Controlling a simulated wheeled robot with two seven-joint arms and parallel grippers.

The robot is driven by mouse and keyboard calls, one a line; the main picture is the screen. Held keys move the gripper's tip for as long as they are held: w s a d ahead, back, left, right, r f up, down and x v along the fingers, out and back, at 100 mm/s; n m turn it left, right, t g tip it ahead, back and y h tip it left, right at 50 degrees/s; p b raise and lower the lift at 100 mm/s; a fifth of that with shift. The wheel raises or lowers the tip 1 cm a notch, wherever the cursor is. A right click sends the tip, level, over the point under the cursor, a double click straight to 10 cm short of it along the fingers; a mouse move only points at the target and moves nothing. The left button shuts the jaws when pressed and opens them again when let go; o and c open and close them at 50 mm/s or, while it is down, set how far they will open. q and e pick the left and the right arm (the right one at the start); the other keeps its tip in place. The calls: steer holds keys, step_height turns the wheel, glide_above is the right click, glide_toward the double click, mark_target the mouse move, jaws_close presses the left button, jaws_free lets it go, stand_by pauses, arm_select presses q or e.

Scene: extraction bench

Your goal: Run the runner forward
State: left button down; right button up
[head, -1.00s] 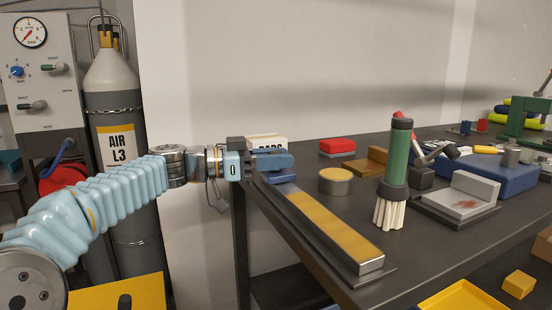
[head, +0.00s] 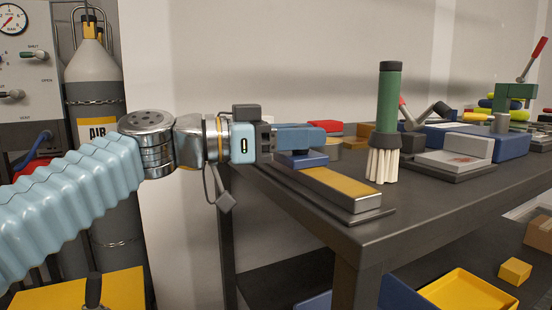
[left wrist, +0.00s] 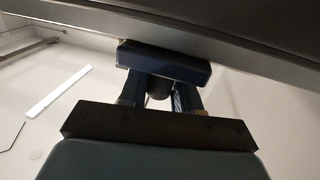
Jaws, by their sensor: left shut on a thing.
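The runner (head: 302,160) is a small dark blue block on the rail (head: 340,188), a grey bar with a brass-yellow top along the bench's left edge. The runner sits towards the rail's far end, with bare yellow top on its near side. My left gripper (head: 300,138) comes in from the left, directly over the runner, and is shut on it. The fingers partly hide the runner's top. In the left wrist view the blue runner (left wrist: 165,62) lies across the fingertips, under a dark edge. My right gripper is out of view.
A green-handled brush (head: 388,110) stands bristles down just right of the rail. A tin (head: 352,141) and a red block (head: 326,126) stand behind it. A grey block on a plate (head: 455,155) is further right. Yellow tray (head: 470,294) lies below the bench.

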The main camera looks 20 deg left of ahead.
arm_select(q)
steer(key=s+d+b, duration=0.2)
steer(key=s+d, duration=0.5)
steer(key=shift+s+d, duration=0.15)
steer(key=c, duration=0.9)
jaws_free()
steer(key=shift+s+d, duration=0.1)
steer(key=shift+c, duration=0.2)
steer(key=shift+s+a+b, duration=0.15)
steer(key=shift+a+b, duration=0.2)
steer(key=shift+a, duration=0.1)
steer(key=b+v, duration=0.1)
steer(key=v, duration=1.2)
